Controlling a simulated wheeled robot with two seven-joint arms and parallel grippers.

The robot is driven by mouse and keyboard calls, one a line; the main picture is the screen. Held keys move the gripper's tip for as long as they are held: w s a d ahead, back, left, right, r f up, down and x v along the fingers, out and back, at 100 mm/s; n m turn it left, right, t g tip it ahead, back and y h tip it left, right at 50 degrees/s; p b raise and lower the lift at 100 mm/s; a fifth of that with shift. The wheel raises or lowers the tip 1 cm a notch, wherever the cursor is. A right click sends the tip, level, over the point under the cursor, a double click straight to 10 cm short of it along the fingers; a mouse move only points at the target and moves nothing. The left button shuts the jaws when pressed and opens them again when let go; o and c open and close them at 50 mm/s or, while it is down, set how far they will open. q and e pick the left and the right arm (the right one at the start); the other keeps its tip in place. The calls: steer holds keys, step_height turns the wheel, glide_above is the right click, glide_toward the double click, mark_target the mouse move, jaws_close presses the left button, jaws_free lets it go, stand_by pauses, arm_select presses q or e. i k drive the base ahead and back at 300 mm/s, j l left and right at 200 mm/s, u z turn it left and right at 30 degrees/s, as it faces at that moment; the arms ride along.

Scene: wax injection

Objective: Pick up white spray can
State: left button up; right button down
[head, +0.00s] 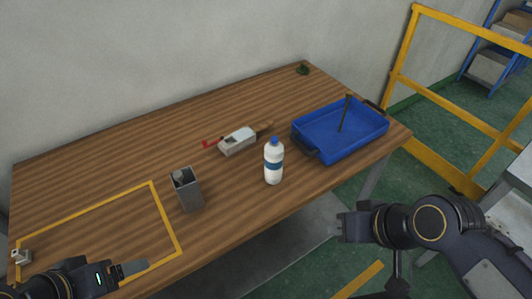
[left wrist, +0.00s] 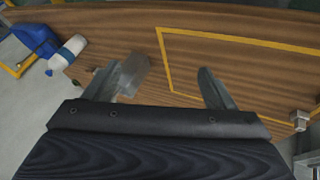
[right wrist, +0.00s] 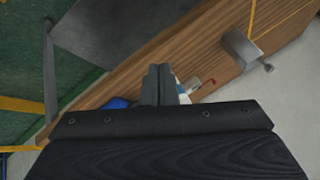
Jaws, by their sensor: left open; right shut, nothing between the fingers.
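A white bottle-shaped can (head: 273,165) with a blue cap and blue band stands upright near the table's front edge, left of the blue tray. It also shows at the upper left of the left wrist view (left wrist: 68,52). In the right wrist view it is mostly hidden behind the fingers. My left gripper (head: 133,267) is open and empty over the table's front left, well left of the can. It also shows in the left wrist view (left wrist: 160,82). My right gripper (head: 347,224) is shut and empty, off the table's front edge, right of the can and apart from it.
A grey open box (head: 188,192) with something in it stands left of the can. A white-grey tool (head: 238,141) lies behind. The blue tray (head: 352,143) holds a dark stick. A small white block (head: 21,257) is far left. A yellow rail (head: 455,100) stands right.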

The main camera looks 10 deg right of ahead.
mark_target(274, 154)
steer(key=l+u, duration=0.1)
steer(key=u, duration=0.35)
steer(key=l+u, duration=0.1)
steer(key=u, duration=0.4)
steer(key=l+u, duration=0.1)
steer(key=u, duration=0.35)
steer(key=k+l+u, duration=0.15)
steer(key=l+u, duration=0.15)
steer(key=k+l+u, duration=0.15)
steer(key=l+u, duration=0.15)
steer(key=k+l+u, duration=0.25)
steer(key=k+l, duration=0.2)
steer(key=l, duration=0.15)
steer(key=k+l, duration=0.15)
steer(key=l, duration=0.15)
steer(key=u, duration=0.05)
